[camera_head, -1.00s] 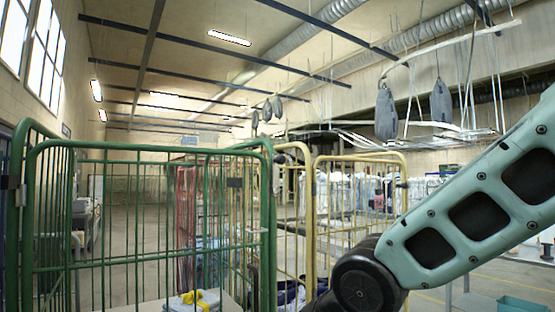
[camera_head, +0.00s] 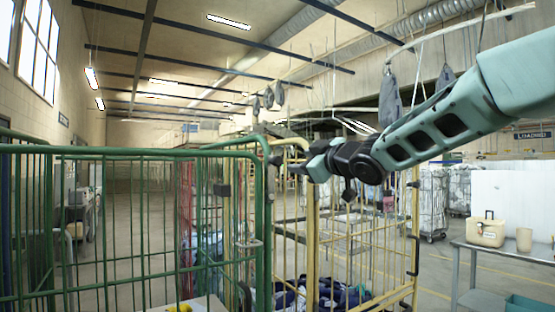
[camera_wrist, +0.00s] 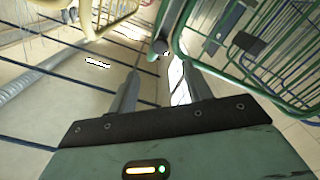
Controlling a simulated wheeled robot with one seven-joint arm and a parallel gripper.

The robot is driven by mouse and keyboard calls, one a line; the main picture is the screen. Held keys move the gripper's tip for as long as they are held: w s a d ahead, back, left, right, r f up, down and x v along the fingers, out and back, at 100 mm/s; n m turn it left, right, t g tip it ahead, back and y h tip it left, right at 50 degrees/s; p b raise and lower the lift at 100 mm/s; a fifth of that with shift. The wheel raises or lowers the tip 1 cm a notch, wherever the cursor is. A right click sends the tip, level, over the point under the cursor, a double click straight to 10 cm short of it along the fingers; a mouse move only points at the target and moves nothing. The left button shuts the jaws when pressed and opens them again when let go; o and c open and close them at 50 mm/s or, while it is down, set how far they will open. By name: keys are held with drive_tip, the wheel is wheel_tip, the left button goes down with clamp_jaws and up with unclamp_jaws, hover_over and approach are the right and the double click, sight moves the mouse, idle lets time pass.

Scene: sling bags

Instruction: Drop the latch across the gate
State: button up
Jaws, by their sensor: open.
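The green barred gate (camera_head: 120,153) of a roll cage fills the left of the head view. My gripper (camera_head: 300,168) is at the end of the arm, by the cage's right top corner and the yellow cage frame. In the wrist view my gripper (camera_wrist: 160,78) has its two fingers spread with nothing held between them. I cannot tell which part is the latch.
A yellow cage (camera_head: 416,215) with dark cloth (camera_head: 340,293) inside stands right of the green one. A grey table (camera_head: 465,265) holds a beige box (camera_head: 486,230) at the right. Grey bags (camera_head: 389,98) hang overhead. Open floor lies between cages and table.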

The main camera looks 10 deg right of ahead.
sight(279, 161)
drive_tip(key=p+x, duration=0.4)
drive_tip(key=x, duration=0.7)
drive_tip(key=shift+w+a+f, duration=0.1)
drive_tip(key=shift+w+a, duration=0.1)
drive_tip(key=shift+w, duration=0.35)
clamp_jaws()
